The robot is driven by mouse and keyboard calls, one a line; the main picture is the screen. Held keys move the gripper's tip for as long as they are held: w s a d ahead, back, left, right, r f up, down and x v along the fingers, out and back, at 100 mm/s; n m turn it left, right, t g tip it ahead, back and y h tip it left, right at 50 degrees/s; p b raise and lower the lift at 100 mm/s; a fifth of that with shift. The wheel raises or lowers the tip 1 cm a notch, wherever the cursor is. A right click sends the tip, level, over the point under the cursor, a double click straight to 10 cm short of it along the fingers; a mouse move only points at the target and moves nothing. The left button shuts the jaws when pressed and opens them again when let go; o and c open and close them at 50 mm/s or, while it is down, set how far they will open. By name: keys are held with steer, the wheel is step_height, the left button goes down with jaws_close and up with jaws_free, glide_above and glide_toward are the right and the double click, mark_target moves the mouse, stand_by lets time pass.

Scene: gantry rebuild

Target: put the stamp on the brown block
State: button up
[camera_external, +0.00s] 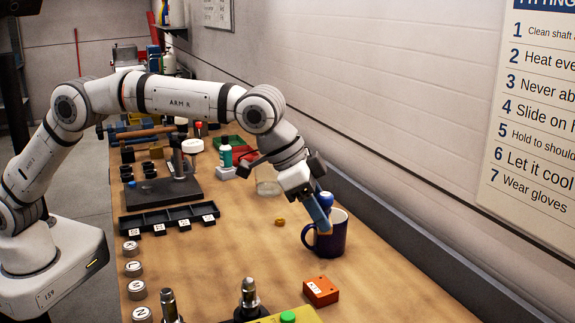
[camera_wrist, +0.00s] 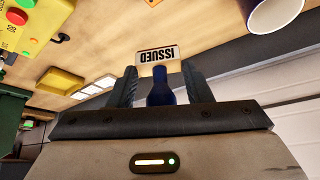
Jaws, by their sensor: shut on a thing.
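My gripper (camera_wrist: 160,82) is shut on the stamp, whose dark blue handle (camera_wrist: 160,88) is between the fingers. Its pale face plate (camera_wrist: 158,55) reads "ISSUED", upside down in the wrist view. In the external view my gripper (camera_external: 318,212) is by the mug's left rim, with a blue knob (camera_external: 326,198) beside it.
A dark blue mug (camera_external: 329,243) stands close to my gripper; it is also in the wrist view (camera_wrist: 272,15). A yellow button box (camera_external: 290,317) is at the near edge. A black tray (camera_external: 165,218) and several labelled discs line the left. The table's middle is mostly clear.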

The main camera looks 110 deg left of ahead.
glide_toward(329, 286)
steer(key=x, duration=0.5)
steer(key=shift+r, duration=0.1)
steer(key=o, duration=1)
steer(key=shift+r+p, duration=0.15)
steer(key=shift+p, duration=0.2)
steer(key=b+v, duration=0.2)
steer(key=v, duration=0.9)
steer(key=s+d+r+m+g, duration=0.1)
steer(key=s+d+r, duration=0.15)
steer(key=s, duration=0.75)
steer(key=s+d+r, duration=0.2)
steer(key=s+d, duration=0.2)
steer(key=s, duration=0.6)
steer(key=s+d+f, duration=0.1)
steer(key=s+f, duration=0.1)
steer(key=s, duration=0.6)
steer(key=s+d+f+m+g+h, duration=0.1)
steer(key=s+f, duration=0.2)
steer(key=s, duration=0.6)
steer(key=s+d+f+g, duration=0.1)
steer(key=s+f, duration=0.1)
steer(key=s, duration=0.7)
steer(key=shift+d+f+m, duration=0.35)
steer(key=shift+d+m, duration=0.05)
